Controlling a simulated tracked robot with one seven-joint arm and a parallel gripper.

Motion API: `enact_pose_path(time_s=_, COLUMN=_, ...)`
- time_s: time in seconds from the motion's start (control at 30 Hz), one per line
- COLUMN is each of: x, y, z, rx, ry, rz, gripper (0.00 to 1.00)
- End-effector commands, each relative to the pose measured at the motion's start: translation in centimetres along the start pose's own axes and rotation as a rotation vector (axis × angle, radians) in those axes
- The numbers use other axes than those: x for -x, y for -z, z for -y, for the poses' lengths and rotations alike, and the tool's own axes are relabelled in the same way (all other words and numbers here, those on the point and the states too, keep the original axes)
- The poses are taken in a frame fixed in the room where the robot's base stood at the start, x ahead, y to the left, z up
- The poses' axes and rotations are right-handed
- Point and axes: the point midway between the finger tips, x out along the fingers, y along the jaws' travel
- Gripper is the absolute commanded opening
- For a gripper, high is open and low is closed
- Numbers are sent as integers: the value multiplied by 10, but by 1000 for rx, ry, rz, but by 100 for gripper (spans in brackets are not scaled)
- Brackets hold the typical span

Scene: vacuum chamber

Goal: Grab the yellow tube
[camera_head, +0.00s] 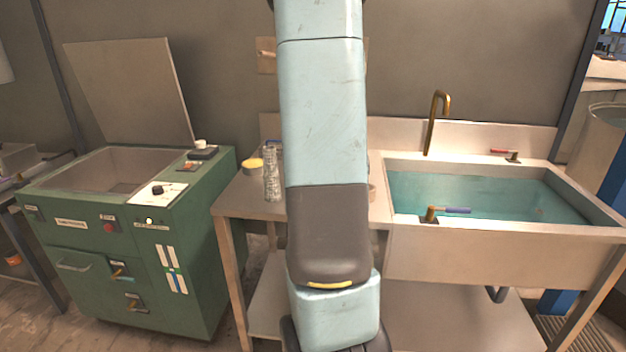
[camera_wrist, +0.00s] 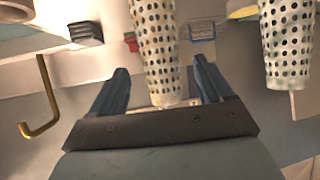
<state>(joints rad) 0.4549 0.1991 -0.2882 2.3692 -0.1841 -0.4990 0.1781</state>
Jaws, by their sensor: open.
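In the wrist view, a pale tube with a faint yellowish tint and dark round holes (camera_wrist: 156,45) shows between the two fingers of my gripper (camera_wrist: 161,78). The fingers are open, with a gap on either side of the tube. I cannot tell how deep between them it sits. A second, whiter perforated tube (camera_wrist: 287,45) shows to the right, outside the fingers. In the head view, one perforated tube (camera_head: 271,182) stands upright on the side table, left of my arm. Its colour looks greyish there. My arm hides my gripper and part of the table in the head view.
The metal table (camera_head: 240,205) holds a round yellow-topped item (camera_head: 252,166). Right of it is a water-filled sink (camera_head: 410,226) with a brass tap (camera_head: 433,120), also in the wrist view (camera_wrist: 45,100). A green machine (camera_head: 120,260) with a raised lid stands left.

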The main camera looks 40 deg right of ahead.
Motion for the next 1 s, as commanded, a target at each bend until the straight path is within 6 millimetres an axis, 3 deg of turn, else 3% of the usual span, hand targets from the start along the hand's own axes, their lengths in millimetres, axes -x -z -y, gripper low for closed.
enact_pose_path(time_s=0.3, x=-35, y=2, z=2, rx=0, ry=-1, rz=0, gripper=80)
enact_pose_path(time_s=0.67, x=-40, y=2, z=2, rx=0, ry=0, rz=-1, gripper=80)
enact_pose_path(time_s=1.0, x=-40, y=2, z=2, rx=0, ry=1, rz=0, gripper=47)
